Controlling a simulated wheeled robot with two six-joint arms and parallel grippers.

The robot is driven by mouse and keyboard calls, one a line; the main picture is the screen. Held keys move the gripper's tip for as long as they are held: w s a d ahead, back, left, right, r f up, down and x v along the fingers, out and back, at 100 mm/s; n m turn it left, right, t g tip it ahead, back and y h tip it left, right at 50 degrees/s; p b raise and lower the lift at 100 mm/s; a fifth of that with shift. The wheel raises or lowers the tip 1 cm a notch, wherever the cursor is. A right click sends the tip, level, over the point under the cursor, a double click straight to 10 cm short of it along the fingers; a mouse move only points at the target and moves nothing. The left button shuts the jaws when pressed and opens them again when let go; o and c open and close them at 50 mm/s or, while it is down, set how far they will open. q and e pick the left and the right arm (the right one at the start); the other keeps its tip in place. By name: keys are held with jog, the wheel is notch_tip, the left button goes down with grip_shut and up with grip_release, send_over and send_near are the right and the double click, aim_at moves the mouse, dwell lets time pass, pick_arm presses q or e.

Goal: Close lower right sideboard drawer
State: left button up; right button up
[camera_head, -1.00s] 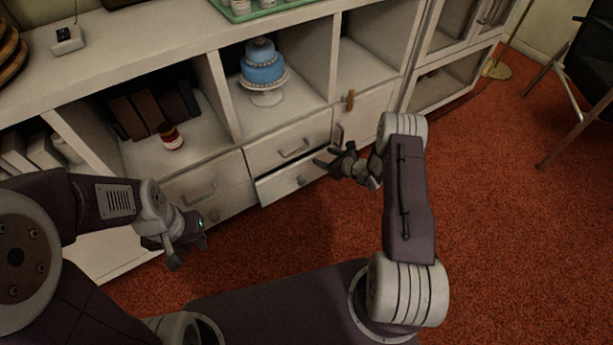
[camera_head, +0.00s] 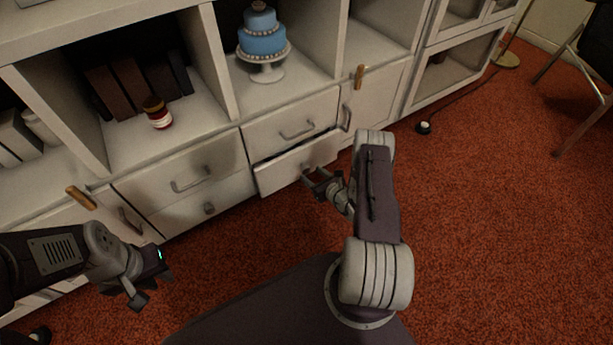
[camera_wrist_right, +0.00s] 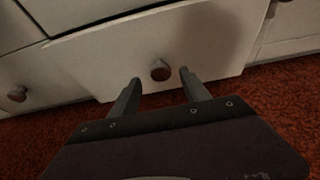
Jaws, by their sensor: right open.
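The lower right sideboard drawer (camera_head: 283,172) is white and stands slightly open, with a dark gap above its front. My right gripper (camera_head: 314,179) is open just in front of it, near its right part. In the right wrist view the drawer front (camera_wrist_right: 105,62) fills the upper middle, with a round dark knob (camera_wrist_right: 160,71) between the open fingertips (camera_wrist_right: 160,76). I cannot tell whether the fingers touch the knob or drawer. My left gripper (camera_head: 150,279) hangs over the carpet at the lower left, away from the drawer; its jaw opening is unclear.
The upper right drawer (camera_head: 292,129) with a bar handle sits flush above. Left drawers (camera_head: 182,179) look shut.

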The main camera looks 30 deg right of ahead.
aim_at(306, 170)
jog(key=b+x, duration=0.1)
jog(key=x, duration=0.2)
jog(key=shift+f+b, duration=0.3)
jog(key=shift+b, duration=0.1)
jog(key=shift+w, duration=0.55)
pick_arm(q)
notch_tip(306, 170, down, 4)
jog(key=shift+r, duration=0.25)
pick_arm(e)
jog(key=shift+r, duration=0.1)
grip_shut()
